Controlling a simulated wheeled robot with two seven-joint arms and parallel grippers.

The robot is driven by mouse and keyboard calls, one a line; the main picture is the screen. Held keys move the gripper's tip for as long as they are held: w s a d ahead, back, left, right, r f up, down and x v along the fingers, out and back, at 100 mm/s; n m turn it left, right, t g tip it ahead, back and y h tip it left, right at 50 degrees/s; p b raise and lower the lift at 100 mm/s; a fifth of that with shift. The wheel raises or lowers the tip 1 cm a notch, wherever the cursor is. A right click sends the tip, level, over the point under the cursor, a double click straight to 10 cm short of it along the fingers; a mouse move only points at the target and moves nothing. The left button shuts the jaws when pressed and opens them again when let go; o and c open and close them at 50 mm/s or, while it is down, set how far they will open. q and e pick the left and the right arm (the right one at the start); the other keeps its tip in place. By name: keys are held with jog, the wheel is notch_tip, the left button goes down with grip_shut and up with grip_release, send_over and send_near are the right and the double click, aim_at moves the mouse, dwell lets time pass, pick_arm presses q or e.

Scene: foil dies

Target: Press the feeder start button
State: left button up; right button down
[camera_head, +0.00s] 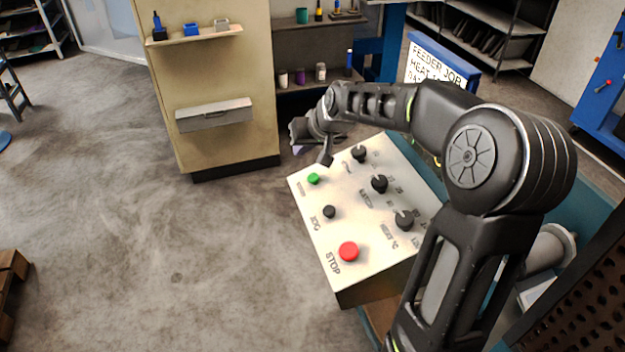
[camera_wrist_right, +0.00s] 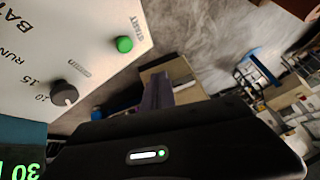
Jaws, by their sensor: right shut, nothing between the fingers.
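The control panel (camera_head: 322,232) is a pale sloped box with a green button (camera_head: 313,178), a black button marked JOG (camera_head: 329,211) and a red button marked STOP (camera_head: 348,251) down its left side. In the right wrist view the green button (camera_wrist_right: 124,44) sits beside lettering that reads START. My right gripper (camera_head: 325,158) is shut and empty at the panel's far edge, beyond the green button and a little to its right. It looks apart from the button. My left gripper is not in view.
Three black knobs (camera_head: 379,183) stand on the panel's right side, near my right arm. A beige cabinet (camera_head: 215,150) stands behind, with a shelf of small items (camera_head: 195,34). A feeder job sign (camera_head: 433,65) stands behind the arm.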

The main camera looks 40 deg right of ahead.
jog(key=b, duration=0.3)
send_over(311, 180)
jog(key=f, duration=0.5)
jog(key=shift+w+a, duration=0.1)
jog(key=shift+a, duration=0.3)
jog(key=shift+d+f+b, duration=0.35)
jog(key=shift+f+b, duration=0.45)
jog(key=shift+b, duration=0.2)
dwell(0.3)
jog(key=shift+d+f+b, duration=0.1)
jog(key=shift+f+b, duration=0.3)
jog(key=shift+b, duration=0.1)
